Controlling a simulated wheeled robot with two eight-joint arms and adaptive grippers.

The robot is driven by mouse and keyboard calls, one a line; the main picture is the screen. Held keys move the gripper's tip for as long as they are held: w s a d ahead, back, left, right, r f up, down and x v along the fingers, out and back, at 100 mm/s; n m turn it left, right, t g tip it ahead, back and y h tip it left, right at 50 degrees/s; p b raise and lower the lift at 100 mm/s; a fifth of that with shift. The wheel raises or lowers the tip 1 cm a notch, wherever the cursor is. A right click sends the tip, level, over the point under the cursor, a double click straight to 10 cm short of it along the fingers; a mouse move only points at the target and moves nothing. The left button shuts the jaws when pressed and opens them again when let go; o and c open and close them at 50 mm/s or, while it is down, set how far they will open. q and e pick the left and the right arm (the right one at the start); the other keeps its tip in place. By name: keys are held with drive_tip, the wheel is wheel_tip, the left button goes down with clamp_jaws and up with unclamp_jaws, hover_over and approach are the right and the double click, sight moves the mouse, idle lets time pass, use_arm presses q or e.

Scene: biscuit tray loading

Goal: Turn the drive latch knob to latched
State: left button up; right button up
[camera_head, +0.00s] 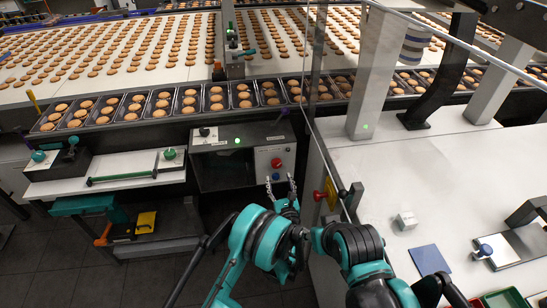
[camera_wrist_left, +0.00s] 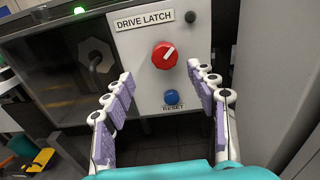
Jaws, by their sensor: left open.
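The red drive latch knob (camera_wrist_left: 165,55) sits on a light panel under the DRIVE LATCH label (camera_wrist_left: 144,20) in the left wrist view. Its white pointer mark slants to the upper right. It also shows as a small red dot in the head view (camera_head: 276,162). My left gripper (camera_wrist_left: 160,74) is open and empty, its two fingers spread, with the tips just below and to either side of the knob in the picture. I cannot tell the gap in depth. It shows before the panel in the head view (camera_head: 281,183). My right gripper is not visible.
A blue RESET button (camera_wrist_left: 171,97) is below the knob, between the fingers in the picture. A dark knob (camera_wrist_left: 190,16) is above right. A green lamp (camera_head: 237,141) glows on the cabinet. A red-and-yellow handwheel (camera_head: 327,194) is on the right counter's side. Biscuit trays (camera_head: 160,104) line the conveyor behind.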

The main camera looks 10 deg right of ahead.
sight(277, 166)
use_arm(q)
drive_tip(key=shift+m, duration=0.3)
drive_tip(key=w, duration=0.2)
drive_tip(key=w+b, duration=0.1)
drive_tip(key=w, duration=0.1)
drive_tip(key=w+b, duration=0.1)
drive_tip(key=w, duration=0.2)
drive_tip(key=shift+d+f, duration=0.3)
drive_tip(key=shift+f, duration=0.1)
drive_tip(key=shift+w+r, duration=0.1)
drive_tip(key=shift+w, duration=0.3)
drive_tip(key=c, duration=1.2)
